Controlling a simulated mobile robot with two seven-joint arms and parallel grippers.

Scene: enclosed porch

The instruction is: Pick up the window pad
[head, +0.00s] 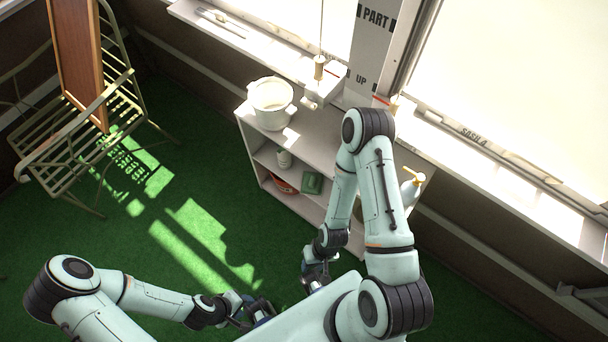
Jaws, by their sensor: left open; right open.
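I cannot tell for sure which thing is the window pad. A small green block-like item (312,183) lies on a lower shelf of the white shelf unit (249,142), beside a red-rimmed bowl (284,184). My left gripper (258,308) is open, low over the green floor at the bottom of the head view. My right gripper (314,280) is open, in front of the shelf unit's lower right part. Both grippers are apart from the green item, and their fingers are partly hidden by my own body.
A white pot (271,103) stands on top of the shelf unit, and a small jar (284,158) stands inside. A spray bottle (411,186) is at the right end. A metal bench (75,130) with a leaning wooden panel (80,60) is at left. The green floor (150,225) between is clear.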

